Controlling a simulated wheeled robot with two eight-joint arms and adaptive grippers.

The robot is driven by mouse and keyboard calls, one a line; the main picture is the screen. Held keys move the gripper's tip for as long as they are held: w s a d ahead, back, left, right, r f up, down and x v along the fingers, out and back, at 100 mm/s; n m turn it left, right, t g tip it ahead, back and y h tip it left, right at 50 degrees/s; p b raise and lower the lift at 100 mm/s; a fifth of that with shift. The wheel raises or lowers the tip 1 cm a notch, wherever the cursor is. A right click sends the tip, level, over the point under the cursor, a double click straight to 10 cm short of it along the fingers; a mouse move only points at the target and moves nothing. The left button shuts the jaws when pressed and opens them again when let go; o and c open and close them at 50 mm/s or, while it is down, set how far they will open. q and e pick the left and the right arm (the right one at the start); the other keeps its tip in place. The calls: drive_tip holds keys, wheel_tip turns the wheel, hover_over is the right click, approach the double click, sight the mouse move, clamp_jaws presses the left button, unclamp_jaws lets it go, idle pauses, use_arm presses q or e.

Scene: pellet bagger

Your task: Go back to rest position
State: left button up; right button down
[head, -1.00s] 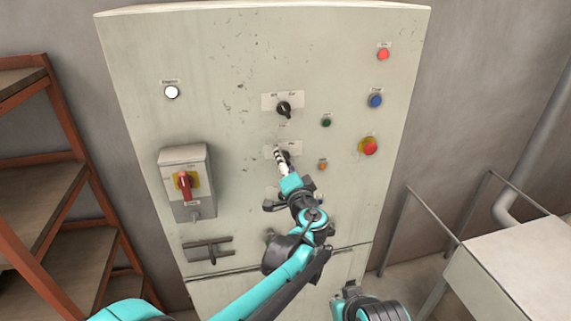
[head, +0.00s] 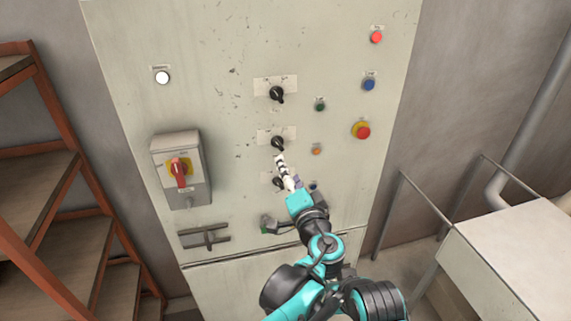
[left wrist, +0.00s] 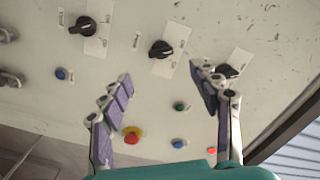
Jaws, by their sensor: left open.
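My left gripper (head: 284,170) is in front of the pale control cabinet (head: 235,120), below the middle black selector knob (head: 278,143). In the left wrist view the left gripper (left wrist: 163,84) is open, its two purple-padded fingers spread wide with nothing between the pads. That view shows several black knobs on the panel beyond the fingertips, one (left wrist: 161,49) seen between them. The upper black knob (head: 276,94) is clear of the arm; a lower knob (head: 277,182) sits close beside the gripper. Part of my other arm shows at the bottom, but its gripper cannot be made out.
The cabinet also carries a red-handled switch box (head: 198,160), an emergency stop (head: 362,131), a blue button (head: 369,84) and a white lamp (head: 163,77). A brown shelf rack (head: 50,180) stands left. A pale table (head: 520,245) and rails stand right.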

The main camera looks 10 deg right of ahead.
use_arm(q)
drive_tip(key=shift+s, duration=0.25)
drive_tip(key=s+a+f+n+g+y+b, duration=0.1)
drive_tip(key=s+a+f+n+g+b, duration=0.25)
drive_tip(key=a+f, duration=0.7)
drive_tip(key=s+a+f+n+g+y+b, duration=0.1)
drive_tip(key=s+a+f+n+g+b, duration=0.45)
drive_tip(key=a, duration=0.85)
drive_tip(key=s+a+f+n+g+h+b, duration=0.1)
drive_tip(key=s+a+f+b, duration=0.1)
drive_tip(key=s+f, duration=0.4)
drive_tip(key=s+a+f+h+b, duration=0.2)
drive_tip(key=s+f+b, duration=0.2)
drive_tip(key=f, duration=0.6)
drive_tip(key=shift+s+a+f+n+g+h, duration=0.2)
drive_tip(key=shift+s+a+n+g+h, duration=0.15)
drive_tip(key=shift+s, duration=0.85)
